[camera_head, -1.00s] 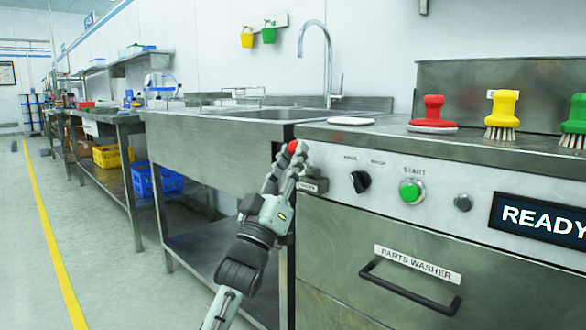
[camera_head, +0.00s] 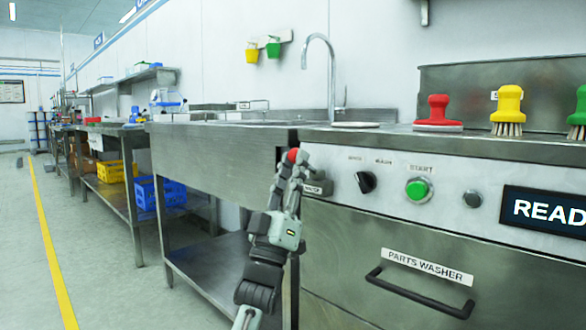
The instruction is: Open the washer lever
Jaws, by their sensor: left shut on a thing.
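The parts washer (camera_head: 345,250) is a steel cabinet on the right with a panel and a black front handle. Its lever shows only as a red knob (camera_head: 293,155) at the washer's left edge, by a small label plate. My left gripper (camera_head: 292,163) is shut on the lever at this red knob; the fingers hide the rest of the lever. My right gripper is not in view.
The panel has a black dial (camera_head: 366,182), a green START button (camera_head: 417,189) and a READY display (camera_head: 545,211). A steel sink bench (camera_head: 215,160) stands just left of the gripper. Brushes (camera_head: 508,110) stand on the washer top. The floor at left is clear.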

